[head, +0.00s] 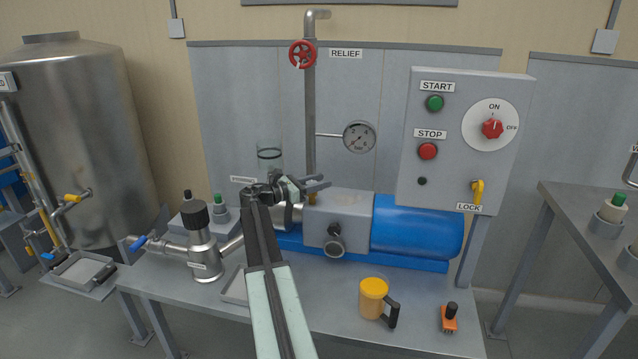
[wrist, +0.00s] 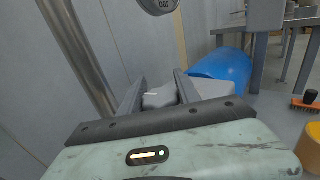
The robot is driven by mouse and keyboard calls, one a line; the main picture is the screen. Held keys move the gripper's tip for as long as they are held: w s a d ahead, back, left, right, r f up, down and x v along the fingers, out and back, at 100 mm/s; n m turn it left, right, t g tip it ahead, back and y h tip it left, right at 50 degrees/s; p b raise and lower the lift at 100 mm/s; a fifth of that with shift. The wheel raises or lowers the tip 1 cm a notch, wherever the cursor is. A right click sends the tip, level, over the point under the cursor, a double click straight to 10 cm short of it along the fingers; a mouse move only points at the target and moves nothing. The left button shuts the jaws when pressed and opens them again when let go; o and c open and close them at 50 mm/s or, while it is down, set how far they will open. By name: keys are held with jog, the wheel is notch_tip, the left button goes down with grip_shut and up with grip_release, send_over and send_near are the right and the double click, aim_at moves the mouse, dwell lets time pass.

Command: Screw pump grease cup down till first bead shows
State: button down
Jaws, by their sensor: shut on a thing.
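The pump (head: 338,215) is a grey housing joined to a blue motor (head: 415,226) on the bench. My gripper (head: 318,184) is at the top left of the housing, its dark fingers reaching right. A small brass-coloured piece (head: 312,199) shows just below the fingers. In the wrist view my gripper (wrist: 160,88) has its fingers either side of a pale grey shape (wrist: 161,97). My gripper is shut on the grease cup, which is mostly hidden by the fingers. I cannot make out any grease bead.
A vertical pipe with a red relief valve (head: 302,54) and a gauge (head: 359,137) stand behind. The control box (head: 460,140) is at right. A steel valve body (head: 204,256) is left.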

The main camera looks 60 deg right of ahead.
jog(key=shift+s, duration=0.1)
jog(key=c, duration=0.9)
grip_release()
jog(key=shift+o, duration=0.2)
jog(key=v, duration=0.7)
jog(key=shift+w+a, duration=0.25)
jog(key=shift+a, duration=0.05)
